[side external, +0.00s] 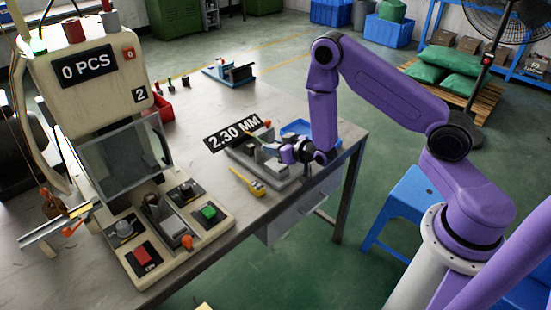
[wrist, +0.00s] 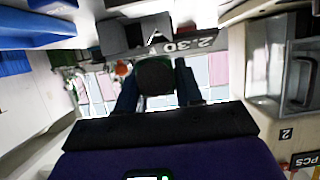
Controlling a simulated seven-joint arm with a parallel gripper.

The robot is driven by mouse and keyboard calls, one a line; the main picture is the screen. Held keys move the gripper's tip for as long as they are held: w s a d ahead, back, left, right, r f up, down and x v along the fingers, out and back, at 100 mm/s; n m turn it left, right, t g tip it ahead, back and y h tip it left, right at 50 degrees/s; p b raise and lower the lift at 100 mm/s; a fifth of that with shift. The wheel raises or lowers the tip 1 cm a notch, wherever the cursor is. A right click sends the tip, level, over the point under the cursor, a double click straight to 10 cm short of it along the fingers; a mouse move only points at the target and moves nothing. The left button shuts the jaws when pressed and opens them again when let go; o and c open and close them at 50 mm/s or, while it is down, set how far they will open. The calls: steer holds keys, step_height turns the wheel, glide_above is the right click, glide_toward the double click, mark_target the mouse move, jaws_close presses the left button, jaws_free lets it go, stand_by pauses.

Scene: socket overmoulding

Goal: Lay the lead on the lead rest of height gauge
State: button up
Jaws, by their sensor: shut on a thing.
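My gripper (side external: 285,152) is at the right side of the grey height gauge (side external: 262,168), low over the table. The gauge's black display (side external: 233,136) reads 2.30 MM; this display (wrist: 190,43) also shows upside down at the top of the wrist view. In the wrist view, my gripper (wrist: 157,82) is shut on a dark, rounded piece of the lead (wrist: 155,76) between its two fingers. The rest of the lead is hidden or too small to tell. I cannot tell whether the lead touches the lead rest, which I cannot make out clearly.
A yellow tool (side external: 250,182) lies in front of the gauge. A blue tray (side external: 297,129) is behind my gripper. The moulding machine (side external: 85,75), showing 0 PCS, stands at left. A blue fixture (side external: 230,73) is at the back. The table between has free room.

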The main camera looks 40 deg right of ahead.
mark_target(275, 164)
steer(key=shift+f, duration=2.05)
steer(key=shift+f, duration=0.15)
steer(key=o, duration=1)
steer(key=shift+o, duration=0.2)
